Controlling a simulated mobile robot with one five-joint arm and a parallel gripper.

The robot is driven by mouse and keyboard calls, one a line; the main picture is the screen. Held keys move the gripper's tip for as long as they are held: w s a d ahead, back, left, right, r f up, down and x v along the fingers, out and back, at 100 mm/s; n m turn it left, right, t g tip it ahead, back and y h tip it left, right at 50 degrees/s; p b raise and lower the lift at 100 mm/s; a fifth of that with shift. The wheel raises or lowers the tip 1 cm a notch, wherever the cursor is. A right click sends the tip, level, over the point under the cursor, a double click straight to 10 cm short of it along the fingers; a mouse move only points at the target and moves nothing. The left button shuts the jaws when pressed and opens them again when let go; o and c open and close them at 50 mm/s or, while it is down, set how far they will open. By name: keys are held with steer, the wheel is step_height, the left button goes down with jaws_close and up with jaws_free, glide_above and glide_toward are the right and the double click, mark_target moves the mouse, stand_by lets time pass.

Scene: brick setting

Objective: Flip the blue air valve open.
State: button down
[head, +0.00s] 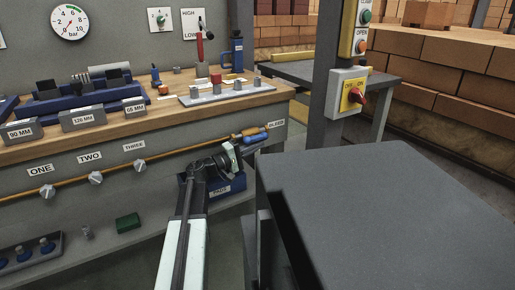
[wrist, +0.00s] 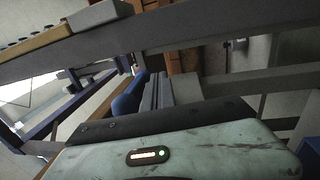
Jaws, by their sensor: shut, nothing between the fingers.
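My gripper (head: 248,148) is just below and in front of the handle, fingers shut and empty. In the wrist view, the blue handle (wrist: 128,101) shows just left of my closed grey fingers (wrist: 159,91). I cannot tell whether they touch it. My gripper hides part of the area below the valve.
The orange pipe (head: 73,184) carries several grey knobs under labels. A blue bin (head: 228,187) sits below my gripper. A dark grey table (head: 380,205) fills the right foreground.

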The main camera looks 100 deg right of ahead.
stand_by(0.6)
steer(key=w+a+f+b, duration=0.3)
steer(key=w+f+b, duration=0.4)
steer(key=w, duration=0.2)
steer(key=shift+a+f, duration=0.15)
steer(key=shift+f, duration=0.1)
stand_by(0.3)
